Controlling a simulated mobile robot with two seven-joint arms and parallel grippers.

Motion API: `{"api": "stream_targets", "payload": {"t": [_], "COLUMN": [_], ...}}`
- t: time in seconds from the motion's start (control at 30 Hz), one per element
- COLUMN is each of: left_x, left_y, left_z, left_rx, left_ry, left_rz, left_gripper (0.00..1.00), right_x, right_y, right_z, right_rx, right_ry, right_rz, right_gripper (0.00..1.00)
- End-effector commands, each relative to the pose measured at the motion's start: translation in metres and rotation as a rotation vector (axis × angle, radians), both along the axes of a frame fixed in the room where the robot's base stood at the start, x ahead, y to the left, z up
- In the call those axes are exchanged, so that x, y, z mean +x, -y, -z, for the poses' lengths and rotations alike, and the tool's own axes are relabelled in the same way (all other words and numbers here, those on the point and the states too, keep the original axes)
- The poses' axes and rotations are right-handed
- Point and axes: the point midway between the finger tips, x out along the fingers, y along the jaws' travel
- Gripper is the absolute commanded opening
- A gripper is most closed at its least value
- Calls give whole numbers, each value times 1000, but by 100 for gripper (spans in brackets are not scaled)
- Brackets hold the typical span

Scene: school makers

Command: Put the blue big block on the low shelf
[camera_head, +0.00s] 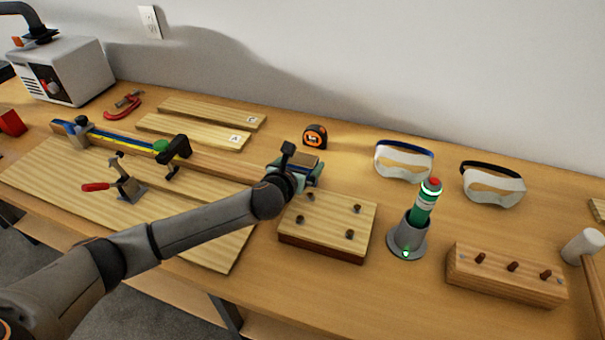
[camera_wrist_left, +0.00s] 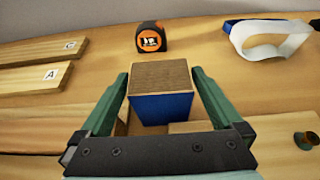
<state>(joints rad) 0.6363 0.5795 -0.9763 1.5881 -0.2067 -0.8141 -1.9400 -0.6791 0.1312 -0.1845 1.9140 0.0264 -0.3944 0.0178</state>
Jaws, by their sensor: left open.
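The blue big block has a blue side and a wood-brown top. It stands between the open fingers of my left gripper (camera_head: 298,170), and in the left wrist view the block (camera_wrist_left: 162,106) shows between the two green fingers (camera_wrist_left: 160,80). A small gap seems to show on both sides of it. In the head view the block (camera_head: 308,158) is mostly hidden by the gripper, just behind the pegged wooden board. A low wooden shelf (camera_head: 187,304) shows in part beneath the bench, at the bottom edge. My right gripper is not in view.
The pegged board (camera_head: 335,215) lies in front of the gripper. A tape measure (camera_head: 315,136) is behind the block. A green lamp (camera_head: 422,208) in a grey stand, goggles (camera_head: 404,161) and a pegged wooden block (camera_head: 505,275) stand right. Boards and a clamp (camera_head: 125,185) fill the left.

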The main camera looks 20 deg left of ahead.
Motion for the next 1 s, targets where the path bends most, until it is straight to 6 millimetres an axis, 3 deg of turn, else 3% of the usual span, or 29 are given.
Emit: {"api": "stream_targets", "payload": {"t": [0.37,1.0], "left_x": [8,8], "left_y": [0,0], "left_z": [4,4], "left_rx": [0,1], "left_ry": [0,-1], "left_rz": [0,0], "left_gripper": [100,28], "right_x": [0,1], "right_y": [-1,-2], "right_z": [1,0], "right_rx": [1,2], "right_ry": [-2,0], "right_rz": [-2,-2], "right_gripper": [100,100]}}
